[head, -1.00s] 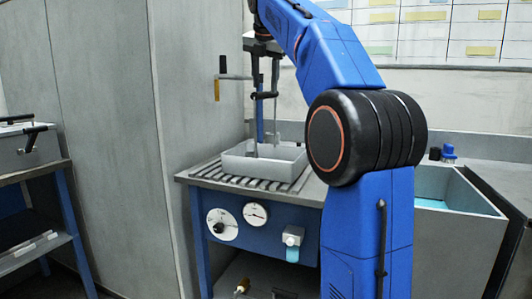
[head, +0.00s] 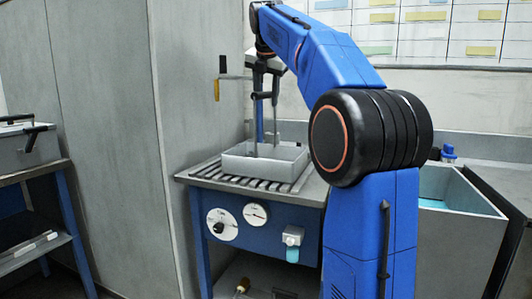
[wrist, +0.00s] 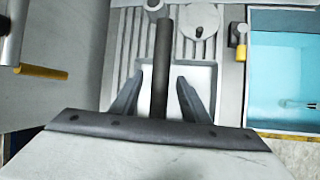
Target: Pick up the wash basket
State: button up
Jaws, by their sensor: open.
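The wash basket (head: 285,159) is a pale grey, shallow, rectangular tray on the slatted top of the blue bench in the head view. In the wrist view its white floor (wrist: 205,80) shows below and between my fingers. My gripper (head: 264,148) reaches down from above over the basket. In the wrist view my gripper (wrist: 158,78) is open, its two grey fingers apart. A dark upright bar (wrist: 163,60) stands between the fingers; I cannot tell whether it touches either one. The basket's near side is hidden by my gripper in the wrist view.
A crank with a yellow handle (head: 217,90) sticks out left of my gripper. The bench (head: 187,176) has dials on its front. A basin with blue liquid (head: 460,196) lies to the right. A tall grey panel (head: 110,120) stands close on the left.

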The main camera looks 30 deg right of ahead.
jog(key=shift+f, duration=0.25)
dwell(0.3)
grip_shut()
dwell(1.3)
